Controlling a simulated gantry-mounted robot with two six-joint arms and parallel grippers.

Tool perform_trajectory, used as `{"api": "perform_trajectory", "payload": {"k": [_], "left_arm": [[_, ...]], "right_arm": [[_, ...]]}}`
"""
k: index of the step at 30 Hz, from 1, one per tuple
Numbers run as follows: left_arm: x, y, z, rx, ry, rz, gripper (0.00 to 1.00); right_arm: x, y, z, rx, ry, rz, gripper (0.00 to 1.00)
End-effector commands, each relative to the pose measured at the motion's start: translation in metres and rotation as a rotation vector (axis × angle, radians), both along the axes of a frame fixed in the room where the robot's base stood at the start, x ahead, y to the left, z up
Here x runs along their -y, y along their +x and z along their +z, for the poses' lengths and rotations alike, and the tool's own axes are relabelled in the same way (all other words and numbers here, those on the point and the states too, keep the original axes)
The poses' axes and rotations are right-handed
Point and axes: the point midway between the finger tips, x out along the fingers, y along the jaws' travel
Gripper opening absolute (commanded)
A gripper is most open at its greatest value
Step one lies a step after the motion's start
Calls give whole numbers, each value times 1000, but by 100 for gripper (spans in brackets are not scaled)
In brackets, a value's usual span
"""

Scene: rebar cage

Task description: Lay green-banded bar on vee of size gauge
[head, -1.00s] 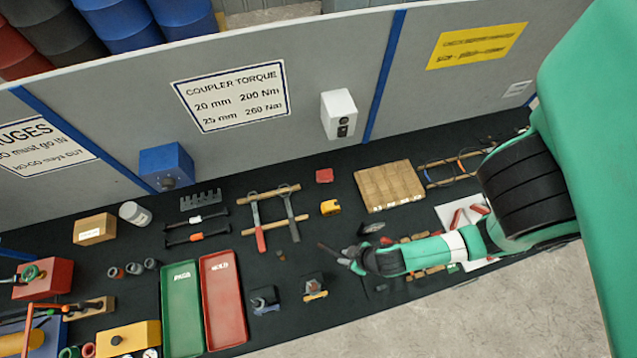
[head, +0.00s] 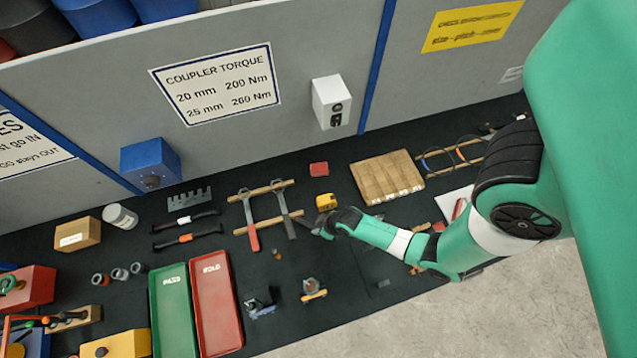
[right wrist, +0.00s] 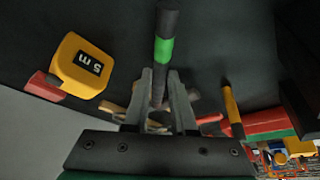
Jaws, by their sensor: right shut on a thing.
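My right gripper (head: 318,228) is shut on a dark bar with a green band. In the right wrist view the bar (right wrist: 165,22) stands out past the fingertips (right wrist: 160,88), with its green band just beyond them. In the head view the gripper is over the mat beside the yellow tape measure (head: 326,201), right of the long-handled tools. Two small fixtures stand near the front: a dark one (head: 260,303) and one with a yellow-orange base (head: 313,290). I cannot tell which, if either, is the size gauge with the vee. My left gripper is out of view.
A green tray (head: 172,310) and a red tray (head: 216,305) lie left of the fixtures. Long-handled tools (head: 253,237) rest on wooden strips. A wooden block (head: 387,178) and a red block (head: 319,169) are farther back. Dark mat is bare around the two fixtures.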

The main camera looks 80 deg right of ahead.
Motion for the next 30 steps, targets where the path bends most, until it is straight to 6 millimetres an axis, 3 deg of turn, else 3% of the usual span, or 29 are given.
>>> {"api": "perform_trajectory", "payload": {"k": [1,4,15,16,21,30], "left_arm": [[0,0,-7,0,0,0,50],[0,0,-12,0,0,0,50],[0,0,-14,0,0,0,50],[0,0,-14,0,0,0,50],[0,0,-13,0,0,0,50],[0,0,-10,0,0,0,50]], "right_arm": [[0,0,-13,-1,0,0,0],[-1,0,-27,-1,0,0,0],[0,0,-31,1,-1,1,0],[-1,-1,-32,-1,0,1,26],[-1,-1,-30,-1,0,1,54],[-1,-1,-28,-1,0,1,54]]}}
